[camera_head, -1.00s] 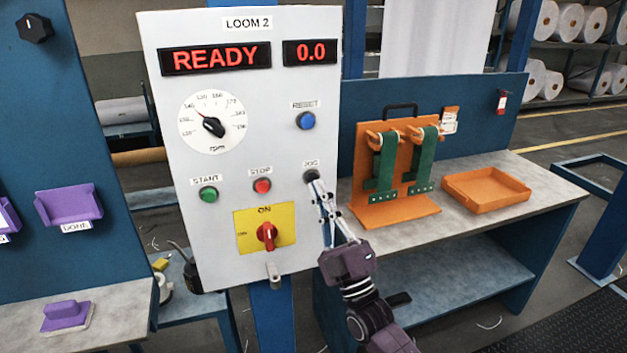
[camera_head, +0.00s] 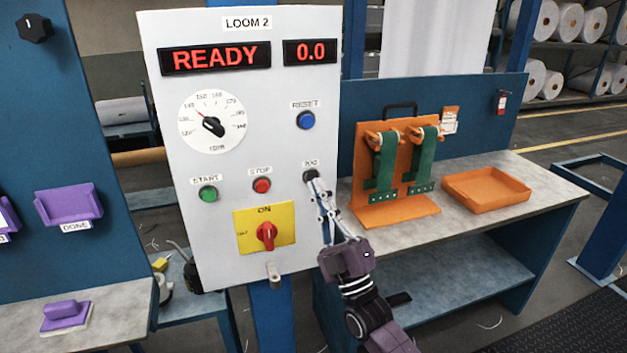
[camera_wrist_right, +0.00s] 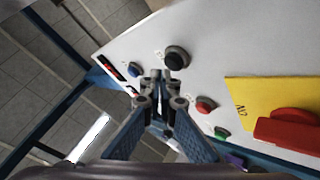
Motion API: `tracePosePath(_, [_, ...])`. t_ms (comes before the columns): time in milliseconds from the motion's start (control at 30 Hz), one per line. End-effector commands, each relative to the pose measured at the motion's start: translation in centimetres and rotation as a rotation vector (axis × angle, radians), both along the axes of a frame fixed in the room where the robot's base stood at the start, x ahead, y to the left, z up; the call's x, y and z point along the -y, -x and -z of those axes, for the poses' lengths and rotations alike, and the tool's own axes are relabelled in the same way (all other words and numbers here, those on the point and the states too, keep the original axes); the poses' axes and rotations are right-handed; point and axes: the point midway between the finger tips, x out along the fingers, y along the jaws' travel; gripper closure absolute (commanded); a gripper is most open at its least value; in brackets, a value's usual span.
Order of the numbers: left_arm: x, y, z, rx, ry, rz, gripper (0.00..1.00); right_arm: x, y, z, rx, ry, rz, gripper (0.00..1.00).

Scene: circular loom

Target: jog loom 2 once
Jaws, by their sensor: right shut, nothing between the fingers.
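The white LOOM 2 panel (camera_head: 270,110) faces me, with its displays reading READY (camera_head: 216,58) and 0.0 (camera_head: 310,52). The black JOG button (camera_head: 310,176) sits at the panel's lower right, below the blue RESET button (camera_head: 306,120). My right gripper (camera_head: 314,182) is shut and empty, its tips at the JOG button in the head view. In the right wrist view the fingertips (camera_wrist_right: 160,76) are just beside the black button (camera_wrist_right: 177,58); I cannot tell whether they touch it. My left gripper is not in view.
The green START button (camera_head: 208,194), red STOP button (camera_head: 262,185) and red switch (camera_head: 266,235) are left of the gripper. A bench (camera_head: 545,190) at the right holds an orange stand (camera_head: 365,170) and an orange tray (camera_head: 487,190).

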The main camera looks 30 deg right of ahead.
Motion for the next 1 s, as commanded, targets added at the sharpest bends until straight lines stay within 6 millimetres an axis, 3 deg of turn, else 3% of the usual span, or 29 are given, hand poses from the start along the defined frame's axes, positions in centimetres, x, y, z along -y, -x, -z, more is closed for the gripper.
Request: tracePosePath(1000, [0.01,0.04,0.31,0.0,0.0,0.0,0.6,0.26,-0.99,0.02,0.0,0.0,0.001,1.0])
